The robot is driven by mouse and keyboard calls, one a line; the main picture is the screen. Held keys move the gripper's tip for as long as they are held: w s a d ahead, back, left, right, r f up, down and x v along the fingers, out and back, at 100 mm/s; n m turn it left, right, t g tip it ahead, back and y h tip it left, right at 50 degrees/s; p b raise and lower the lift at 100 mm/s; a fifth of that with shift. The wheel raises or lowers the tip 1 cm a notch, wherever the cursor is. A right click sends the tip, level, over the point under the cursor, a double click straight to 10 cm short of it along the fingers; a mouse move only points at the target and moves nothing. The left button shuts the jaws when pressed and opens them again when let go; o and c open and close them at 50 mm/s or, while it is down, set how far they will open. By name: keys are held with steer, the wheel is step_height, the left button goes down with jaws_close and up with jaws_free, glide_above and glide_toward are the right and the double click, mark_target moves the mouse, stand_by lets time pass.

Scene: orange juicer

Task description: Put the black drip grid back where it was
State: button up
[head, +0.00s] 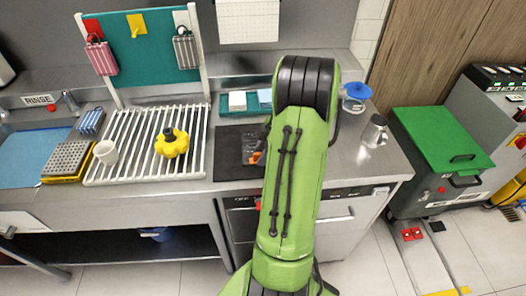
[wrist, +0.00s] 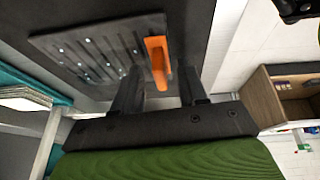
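The black drip grid (wrist: 95,50) is a dark flat plate with slots and small bright spots, and it has an upright orange tab (wrist: 157,62). It lies against a dark surface in the wrist view. My gripper (wrist: 160,85) is open, its two black fingers on either side of the tab's near end, with gaps showing on both sides. In the head view my green arm hides the gripper; a small dark and orange part (head: 253,150), likely the grid, shows beside the arm over the black mat (head: 228,160). The grid's original place cannot be made out.
A metal jug (head: 375,132) and a blue-lidded jar (head: 355,97) stand right of my arm. A green-topped cabinet (head: 435,135) is beyond.

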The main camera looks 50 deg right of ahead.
steer(key=p+v, duration=0.4)
steer(key=v, duration=0.8)
steer(key=w+a+r+m, duration=0.1)
steer(key=w+a+r, duration=0.4)
steer(key=a, duration=0.2)
steer(key=w+a+r+m+h, duration=0.15)
steer(key=a+r, duration=0.25)
steer(key=a, duration=1)
steer(key=s+a+m+t+h, duration=0.1)
steer(key=s+a+m, duration=0.5)
steer(key=s+a, duration=0.5)
steer(key=shift+s+a+f+t+b, duration=0.2)
steer(key=shift+a+t+b, duration=0.15)
steer(key=shift+a, duration=0.3)
steer(key=shift+a, duration=0.1)
steer(key=shift+r, duration=0.1)
